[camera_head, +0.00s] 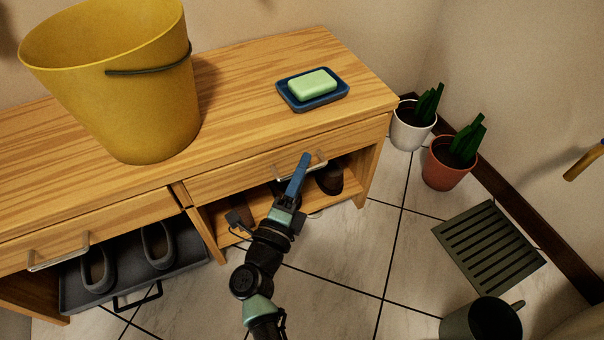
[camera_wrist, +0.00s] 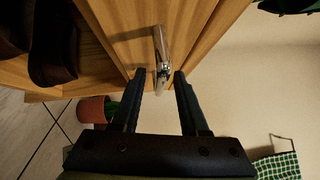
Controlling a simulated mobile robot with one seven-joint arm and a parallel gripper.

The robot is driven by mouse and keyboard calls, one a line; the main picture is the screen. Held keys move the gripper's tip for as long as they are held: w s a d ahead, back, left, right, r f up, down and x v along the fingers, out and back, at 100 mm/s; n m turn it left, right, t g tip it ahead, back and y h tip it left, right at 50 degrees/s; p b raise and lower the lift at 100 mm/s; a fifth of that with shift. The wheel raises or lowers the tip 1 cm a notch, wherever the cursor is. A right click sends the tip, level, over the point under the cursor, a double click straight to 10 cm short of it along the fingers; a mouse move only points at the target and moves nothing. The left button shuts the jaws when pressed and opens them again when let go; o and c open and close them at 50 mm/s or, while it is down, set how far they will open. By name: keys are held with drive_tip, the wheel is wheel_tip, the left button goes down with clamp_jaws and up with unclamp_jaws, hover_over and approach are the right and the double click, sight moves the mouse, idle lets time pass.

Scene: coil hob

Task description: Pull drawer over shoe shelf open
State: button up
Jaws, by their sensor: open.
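The wooden bench has two drawers side by side. The right drawer (camera_head: 235,181) is shut, above an open shelf (camera_head: 262,207) holding dark shoes (camera_head: 330,179). Its metal bar handle (camera_head: 318,163) shows up close in the wrist view (camera_wrist: 161,50). My gripper (camera_head: 304,160) is at this handle, partly hiding it in the head view. In the wrist view my gripper (camera_wrist: 157,82) is open, with one finger either side of the handle's near end; I cannot tell whether they touch it. The left drawer (camera_head: 110,222) has a similar handle (camera_head: 58,258) and looks shut.
A yellow bucket (camera_head: 125,95) and a blue dish (camera_head: 335,96) with green soap (camera_head: 312,83) stand on the bench top. Grey shoes sit on a dark tray (camera_head: 190,262) below left.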

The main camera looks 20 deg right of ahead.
drive_tip(key=shift+w+d, duration=0.1)
clamp_jaws()
idle(1.4)
